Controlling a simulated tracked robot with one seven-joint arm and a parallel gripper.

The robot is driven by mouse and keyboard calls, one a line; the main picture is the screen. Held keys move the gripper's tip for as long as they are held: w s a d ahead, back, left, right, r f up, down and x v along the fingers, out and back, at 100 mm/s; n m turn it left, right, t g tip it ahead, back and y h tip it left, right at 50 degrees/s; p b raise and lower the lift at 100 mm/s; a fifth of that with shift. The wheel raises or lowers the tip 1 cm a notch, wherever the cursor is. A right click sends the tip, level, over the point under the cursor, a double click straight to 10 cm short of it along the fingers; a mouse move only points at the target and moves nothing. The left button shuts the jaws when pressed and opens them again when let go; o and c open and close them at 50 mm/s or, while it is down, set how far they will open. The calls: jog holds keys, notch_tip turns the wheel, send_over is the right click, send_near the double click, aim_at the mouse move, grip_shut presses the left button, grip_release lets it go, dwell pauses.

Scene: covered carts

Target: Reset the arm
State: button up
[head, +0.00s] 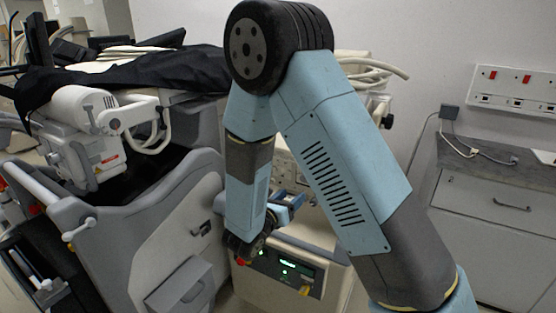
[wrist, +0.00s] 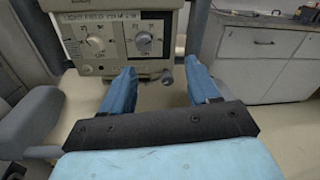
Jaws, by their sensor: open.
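My gripper (head: 287,204) hangs at the end of my folded blue arm, in front of a cream machine in the head view. In the wrist view my gripper (wrist: 165,88) shows two blue fingers spread apart with nothing between them. The fingers point toward the control panel (wrist: 112,42) with two dials, and I see a gap of floor below it. I cannot tell the exact distance from the fingertips to the panel.
A grey cart (head: 175,215) with a black cover (head: 150,72) and white equipment stands at the left. The cream machine (head: 270,285) has a lit display. Grey cabinets (head: 490,225) stand at the right, below wall sockets (head: 515,85). Some floor is free before the cabinets.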

jog(key=s+d+r+m+g, duration=0.6)
jog(key=d+m, duration=0.3)
jog(key=d, duration=0.1)
jog(key=s+d+r+m+g, duration=0.55)
jog(key=d+r+m, duration=0.2)
jog(key=d, duration=0.25)
jog(key=s+r+m+t+y, duration=0.2)
jog(key=s+r+m+y, duration=0.7)
jog(key=s+m, duration=0.5)
jog(key=shift+a+r+m+y, duration=0.35)
jog(key=shift+m+y, duration=0.1)
jog(key=shift+y, duration=0.15)
jog(key=shift+s+t, duration=0.1)
jog(key=shift+t, duration=0.15)
